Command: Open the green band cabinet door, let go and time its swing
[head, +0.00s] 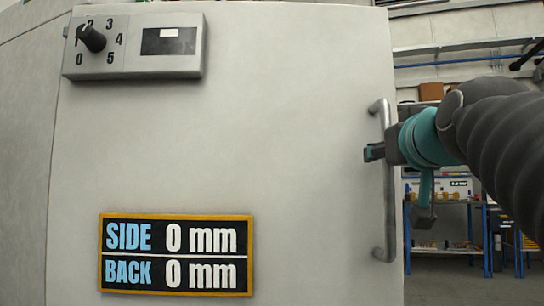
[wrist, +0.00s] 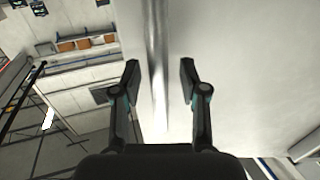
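A large pale grey door panel (head: 250,150) fills most of the head view; no green band shows on it. A vertical grey bar handle (head: 388,225) stands near its right edge. My gripper (head: 398,178) is at the handle's upper half, partly covering it. In the wrist view the handle (wrist: 158,60) runs between the two fingers of my gripper (wrist: 159,78), with a gap on either side. The fingers are open and do not appear to touch the bar. The panel (wrist: 240,80) lies behind and to the right there.
A control box (head: 135,46) with a numbered dial and small screen is at the panel's upper left. A sign (head: 175,254) reads SIDE 0 mm, BACK 0 mm. Beyond the right edge are a blue-framed workbench (head: 450,205) and open floor (head: 445,285).

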